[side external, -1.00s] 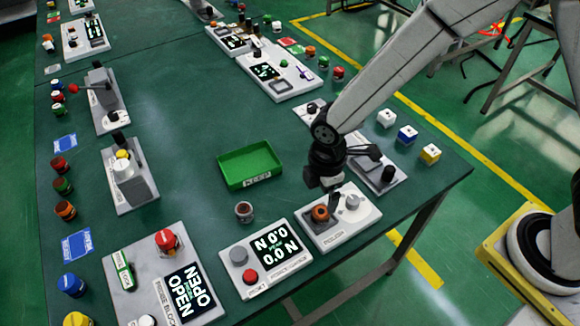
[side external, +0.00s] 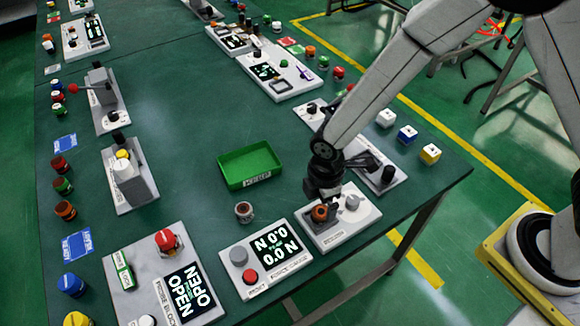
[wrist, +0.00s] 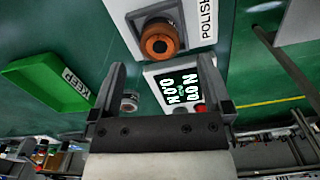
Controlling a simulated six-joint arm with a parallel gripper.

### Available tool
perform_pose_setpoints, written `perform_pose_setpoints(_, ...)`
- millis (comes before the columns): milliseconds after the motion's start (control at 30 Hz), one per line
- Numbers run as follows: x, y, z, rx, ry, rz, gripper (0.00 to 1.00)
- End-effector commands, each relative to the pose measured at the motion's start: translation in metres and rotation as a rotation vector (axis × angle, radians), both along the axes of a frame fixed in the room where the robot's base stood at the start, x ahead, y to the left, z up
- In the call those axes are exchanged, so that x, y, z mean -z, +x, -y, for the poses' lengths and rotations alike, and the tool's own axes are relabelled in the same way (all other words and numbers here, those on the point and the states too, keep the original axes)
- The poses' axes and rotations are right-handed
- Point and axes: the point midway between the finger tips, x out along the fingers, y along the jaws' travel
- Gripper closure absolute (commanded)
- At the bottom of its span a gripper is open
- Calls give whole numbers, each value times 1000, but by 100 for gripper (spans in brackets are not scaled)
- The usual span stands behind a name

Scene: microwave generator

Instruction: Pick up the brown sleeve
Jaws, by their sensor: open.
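The brown sleeve (side external: 320,214), an orange-brown ring-like part, sits on the white block marked POLISH (side external: 345,222). In the wrist view the sleeve (wrist: 159,40) is at the top centre, beyond my fingertips, with a dark centre. My gripper (side external: 320,202) is just above the sleeve in the side view and hides part of its upper side. In the wrist view my gripper (wrist: 163,66) is open, its two fingers wide apart with nothing between them. I cannot tell whether a finger touches the sleeve.
A grey knob (side external: 352,202) stands beside the sleeve on the same block. A panel with a display (side external: 276,245) is to the left. White, blue and yellow cubes stand at right.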

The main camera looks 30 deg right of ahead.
Motion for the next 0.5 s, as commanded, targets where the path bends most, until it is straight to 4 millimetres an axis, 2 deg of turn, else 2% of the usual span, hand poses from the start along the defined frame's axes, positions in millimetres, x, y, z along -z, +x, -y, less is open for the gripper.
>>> perform_pose_setpoints(300, 31, 0, 1, 0, -1, -1, 0)
perform_pose_setpoints(500, 42, -1, 1, 0, -1, -1, 0)
